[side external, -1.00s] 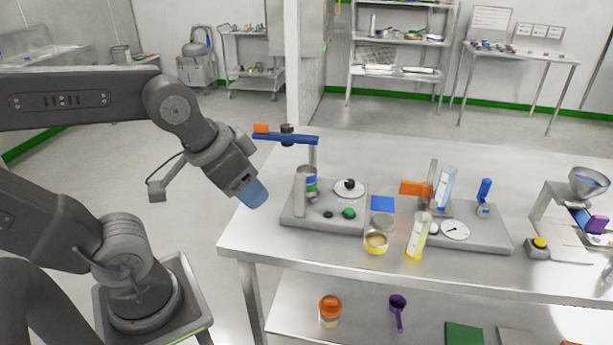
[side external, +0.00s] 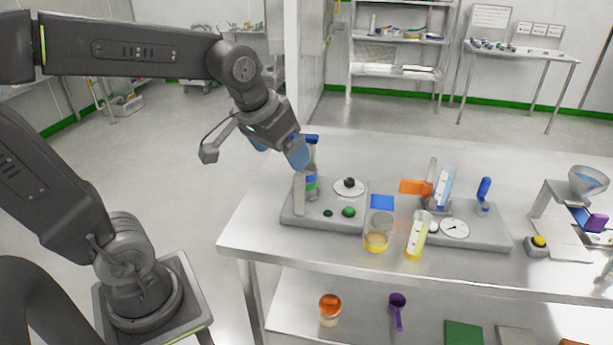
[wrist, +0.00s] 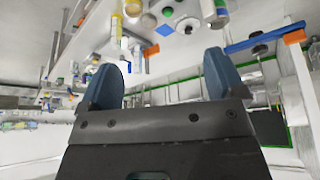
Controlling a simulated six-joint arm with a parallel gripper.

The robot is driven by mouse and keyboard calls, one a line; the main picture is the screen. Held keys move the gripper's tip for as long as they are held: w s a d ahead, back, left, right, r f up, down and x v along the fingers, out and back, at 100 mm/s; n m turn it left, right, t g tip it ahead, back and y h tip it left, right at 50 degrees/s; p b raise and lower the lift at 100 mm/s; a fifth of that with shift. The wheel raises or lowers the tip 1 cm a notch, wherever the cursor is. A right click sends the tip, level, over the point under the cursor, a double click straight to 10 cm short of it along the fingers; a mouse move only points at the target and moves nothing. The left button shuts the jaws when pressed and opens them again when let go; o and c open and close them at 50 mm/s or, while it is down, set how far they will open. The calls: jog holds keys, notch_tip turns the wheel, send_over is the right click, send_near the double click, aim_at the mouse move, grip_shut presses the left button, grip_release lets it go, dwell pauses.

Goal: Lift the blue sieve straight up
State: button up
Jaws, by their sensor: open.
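A narrow stack of ringed sections stands on the left grey base plate (side external: 338,217).
A post with a blue crossbar (wrist: 265,38) and orange end rises by the stack, mostly hidden behind my gripper in the side view. A pale cylinder (side external: 299,193) stands close beside the stack. A jar (side external: 376,236) and yellow-bottomed cylinder (side external: 417,237) stand right.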

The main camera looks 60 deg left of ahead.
jog(key=w+a+f+n+g, duration=0.1)
jog(key=w+a+f+n, duration=0.2)
jog(key=w+a, duration=0.6)
jog(key=n+g+y, duration=0.1)
jog(key=n, duration=0.2)
send_near(306, 169)
jog(key=shift+w+d+f, duration=0.15)
jog(key=shift+d+f, duration=0.8)
jog(key=shift+f, duration=0.1)
jog(key=shift+s+x, duration=0.15)
jog(key=shift+x, duration=1.35)
jog(key=shift+s+x, duration=0.2)
jog(key=shift+x, duration=1.25)
jog(key=shift+a, duration=0.2)
jog(key=c, duration=1)
